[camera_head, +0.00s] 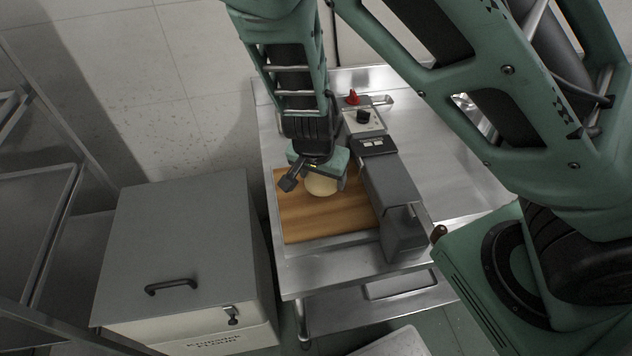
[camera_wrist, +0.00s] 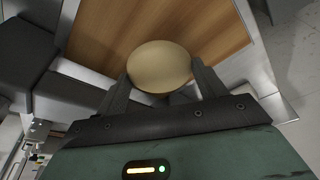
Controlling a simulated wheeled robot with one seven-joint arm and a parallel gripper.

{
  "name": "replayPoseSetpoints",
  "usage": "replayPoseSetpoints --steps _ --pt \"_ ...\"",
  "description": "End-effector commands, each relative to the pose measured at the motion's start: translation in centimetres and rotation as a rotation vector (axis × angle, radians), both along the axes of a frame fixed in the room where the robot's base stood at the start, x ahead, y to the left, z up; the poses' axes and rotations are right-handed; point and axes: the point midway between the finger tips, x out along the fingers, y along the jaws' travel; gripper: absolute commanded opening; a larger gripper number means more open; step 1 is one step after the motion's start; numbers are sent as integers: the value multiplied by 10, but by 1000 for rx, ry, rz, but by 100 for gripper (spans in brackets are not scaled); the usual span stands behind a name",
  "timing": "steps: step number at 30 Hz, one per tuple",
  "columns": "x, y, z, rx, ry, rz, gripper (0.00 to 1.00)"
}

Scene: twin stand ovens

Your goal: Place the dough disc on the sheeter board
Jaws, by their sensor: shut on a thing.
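The dough disc (camera_head: 321,185) is pale and round. My gripper (camera_head: 316,180) is shut on it, over the wooden sheeter board (camera_head: 300,222). In the wrist view, the dough disc (camera_wrist: 159,67) sits between the two fingertips of my gripper (camera_wrist: 160,80), with the brown board (camera_wrist: 105,40) behind it. I cannot tell whether the disc touches the board. My gripper hides part of the disc and part of the board's far end in the head view.
The dark grey sheeter body (camera_head: 392,195) stands right along the board, with a control box and red knob (camera_head: 352,97) at its far end. The steel table (camera_head: 450,165) is bare to the right. A grey lidded bin (camera_head: 185,240) stands at the left.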

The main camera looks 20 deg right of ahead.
Motion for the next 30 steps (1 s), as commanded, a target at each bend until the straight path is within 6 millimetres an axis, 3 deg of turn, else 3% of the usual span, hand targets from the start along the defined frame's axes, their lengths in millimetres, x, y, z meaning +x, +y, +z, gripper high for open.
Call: replayPoseSetpoints --steps 8,20,21,22,30 --pt "0 0 -36 0 1 -1 45" --pt "0 0 -40 0 0 1 45" --pt "0 0 -39 0 0 1 81" --pt "0 0 -39 0 0 1 89" --pt "0 0 -38 0 0 1 92"
